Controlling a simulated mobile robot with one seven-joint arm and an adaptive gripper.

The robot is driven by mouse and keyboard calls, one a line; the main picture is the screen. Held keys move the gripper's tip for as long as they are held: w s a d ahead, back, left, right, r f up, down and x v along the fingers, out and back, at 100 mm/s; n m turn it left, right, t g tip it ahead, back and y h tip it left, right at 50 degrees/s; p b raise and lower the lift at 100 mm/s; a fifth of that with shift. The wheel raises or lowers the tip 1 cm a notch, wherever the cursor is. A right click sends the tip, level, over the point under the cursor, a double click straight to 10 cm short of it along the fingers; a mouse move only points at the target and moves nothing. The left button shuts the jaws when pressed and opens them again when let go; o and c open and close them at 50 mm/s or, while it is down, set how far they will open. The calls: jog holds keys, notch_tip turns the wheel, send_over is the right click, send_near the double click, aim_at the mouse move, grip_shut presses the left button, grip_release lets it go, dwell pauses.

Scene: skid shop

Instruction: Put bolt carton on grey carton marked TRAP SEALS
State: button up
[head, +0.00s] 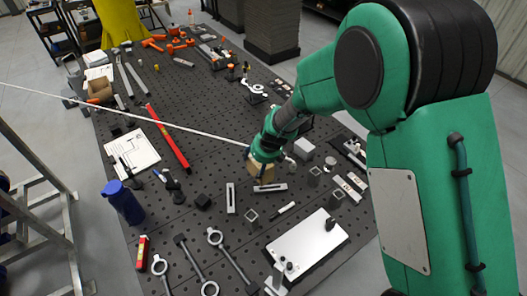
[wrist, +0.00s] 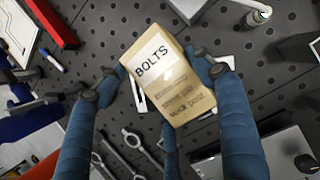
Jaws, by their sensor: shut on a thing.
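The bolt carton (wrist: 168,82) is a tan box with a white label reading BOLTS. It is between the blue fingers of my gripper (wrist: 156,80), which is shut on it. In the head view the carton (head: 264,175) shows as a tan patch under my gripper (head: 262,160), partly hidden by it. It appears to be above the perforated table, tilted in the wrist view. A small light grey box (head: 304,148) stands just right of my gripper in the head view. It may be the TRAP SEALS carton, but no marking on it is readable.
The dark perforated table (head: 215,160) holds many tools. A blue bottle (head: 123,202) stands at the left edge, with a red level (head: 168,140) behind it. Wrenches (head: 232,258) lie in front, beside a silver plate (head: 308,245). Small bare patches lie between them.

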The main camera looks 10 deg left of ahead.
jog(key=d, duration=0.2)
jog(key=d+r+p, duration=0.1)
jog(key=d+r, duration=0.1)
jog(key=d, duration=0.1)
jog(key=shift+d, duration=0.35)
jog(key=shift+w+f, duration=0.1)
jog(key=w+a+p, duration=0.1)
jog(key=w+a, duration=0.2)
jog(key=w, duration=0.4)
jog(key=w+a+f+p, duration=0.1)
jog(key=w+a, duration=0.3)
jog(key=w, duration=0.3)
jog(key=shift+w+f, duration=0.15)
jog(key=shift+f, duration=0.05)
jog(key=shift+f, duration=1.75)
jog(key=shift+f, duration=0.1)
